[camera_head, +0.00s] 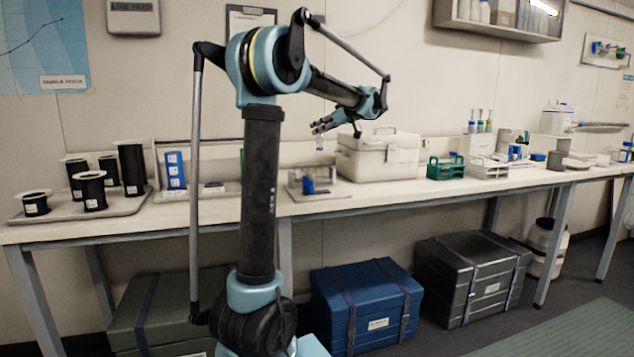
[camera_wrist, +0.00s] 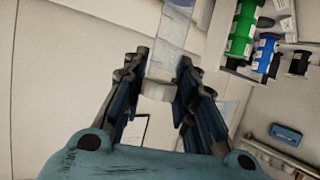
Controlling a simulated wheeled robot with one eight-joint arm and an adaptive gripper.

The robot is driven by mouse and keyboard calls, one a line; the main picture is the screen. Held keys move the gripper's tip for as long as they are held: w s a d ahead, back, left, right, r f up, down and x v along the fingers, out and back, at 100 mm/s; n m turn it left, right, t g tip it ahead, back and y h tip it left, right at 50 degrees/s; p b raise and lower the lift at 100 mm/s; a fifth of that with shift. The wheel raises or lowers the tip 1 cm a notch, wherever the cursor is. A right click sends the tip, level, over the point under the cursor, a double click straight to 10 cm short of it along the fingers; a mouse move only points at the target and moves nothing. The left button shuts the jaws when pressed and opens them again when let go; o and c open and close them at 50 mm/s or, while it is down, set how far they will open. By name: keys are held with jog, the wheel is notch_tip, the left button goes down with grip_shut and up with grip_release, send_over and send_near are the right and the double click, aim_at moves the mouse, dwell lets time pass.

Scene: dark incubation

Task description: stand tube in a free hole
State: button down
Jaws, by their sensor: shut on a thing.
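My gripper (camera_head: 323,127) is raised above the bench, in front of the wall. It is shut on a clear tube (camera_head: 319,144), which hangs below the fingers in the head view. In the wrist view the tube (camera_wrist: 176,28) sits between the two dark fingers, with a pale cap (camera_wrist: 158,90) at its near end. On the bench to the right stand a green rack (camera_head: 446,169) and a white rack (camera_head: 487,169). Their holes are too small to make out. The tube is apart from both racks.
A pale lidded case (camera_head: 378,158) stands between the gripper and the green rack. A tray (camera_head: 318,190) with a small blue item lies below the gripper. Several black spools (camera_head: 130,168) stand on a tray at left. The wrist view shows a green labelled item (camera_wrist: 243,30) nearby.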

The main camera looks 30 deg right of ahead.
aim_at(322, 152)
jog(key=shift+a+f, duration=0.1)
jog(key=shift+f, duration=4.9)
jog(key=c, duration=1.3)
grip_release()
jog(key=shift+f, duration=0.1)
